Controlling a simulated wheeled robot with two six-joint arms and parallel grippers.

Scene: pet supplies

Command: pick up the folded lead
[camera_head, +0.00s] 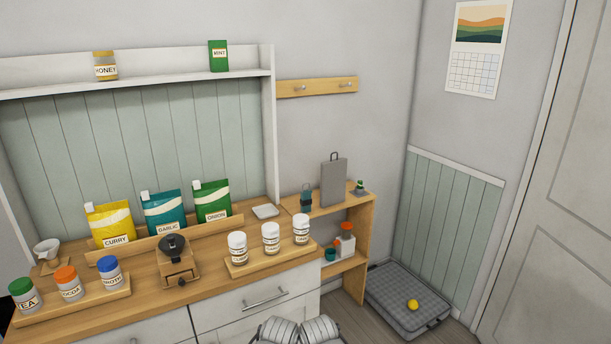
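A teal upright item with a dark band and a small loop on top (306,199) stands on the small wooden shelf unit right of the counter. It may be the folded lead, but it is too small to be sure. It stands left of a tall grey board with a handle (333,182), with a small gap between them. Neither of my grippers can be made out. Two grey rounded parts at the bottom centre edge appear to be my own body.
The shelf unit (370,208) also bears a small green-topped item (360,188). Bottles (345,242) stand on its lower shelf. White jars (271,239) in a wooden tray line the counter's right front. A grey floor cushion (390,300) with a yellow ball (413,305) lies right of the unit.

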